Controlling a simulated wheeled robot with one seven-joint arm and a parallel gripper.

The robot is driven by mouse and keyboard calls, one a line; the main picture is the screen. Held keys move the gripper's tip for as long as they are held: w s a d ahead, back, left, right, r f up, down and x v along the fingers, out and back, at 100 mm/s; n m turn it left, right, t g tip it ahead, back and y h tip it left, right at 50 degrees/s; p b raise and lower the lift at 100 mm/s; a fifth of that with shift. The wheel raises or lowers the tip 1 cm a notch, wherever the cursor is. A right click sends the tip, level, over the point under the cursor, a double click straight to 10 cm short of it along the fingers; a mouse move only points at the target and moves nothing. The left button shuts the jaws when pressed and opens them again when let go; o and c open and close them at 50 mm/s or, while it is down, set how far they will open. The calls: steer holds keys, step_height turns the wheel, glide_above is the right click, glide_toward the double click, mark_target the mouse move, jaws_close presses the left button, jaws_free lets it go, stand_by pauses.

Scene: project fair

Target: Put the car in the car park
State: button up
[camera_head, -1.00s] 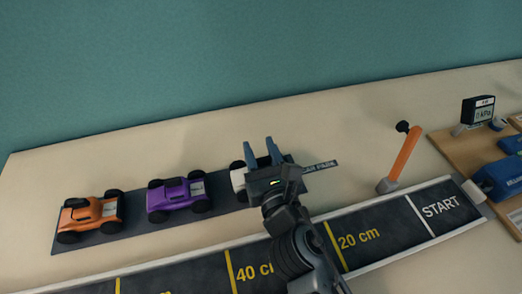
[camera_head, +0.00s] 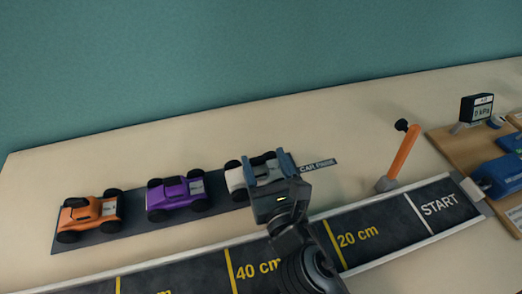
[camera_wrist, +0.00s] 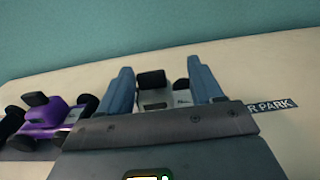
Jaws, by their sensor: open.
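A white car (camera_head: 235,178) stands on the right part of the dark car park strip (camera_head: 130,231), whose "CAR PARK" label (camera_head: 318,166) shows at its right end. An orange car (camera_head: 90,215) and a purple car (camera_head: 177,194) stand on the strip to its left. My gripper (camera_head: 263,163) is open, with its blue fingers on either side of the white car. In the wrist view the white car (camera_wrist: 158,97) shows between the two fingers, with a gap beside it. Its lower part is hidden behind my gripper.
A black track (camera_head: 385,219) marked START, 20 cm and 40 cm runs along the front. An orange lever (camera_head: 403,155) stands upright at right. A wooden board (camera_head: 455,150) holds a gauge (camera_head: 477,108) and blue parts. The tabletop behind the cars is clear.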

steer(key=b+v, duration=0.1)
steer(key=v, duration=0.6)
steer(key=shift+s+r, duration=0.1)
steer(key=shift+s, duration=0.15)
steer(key=shift+s+d+r, duration=0.1)
steer(key=shift+s+d, duration=0.1)
steer(key=shift+s, duration=0.25)
steer(key=shift+a, duration=0.1)
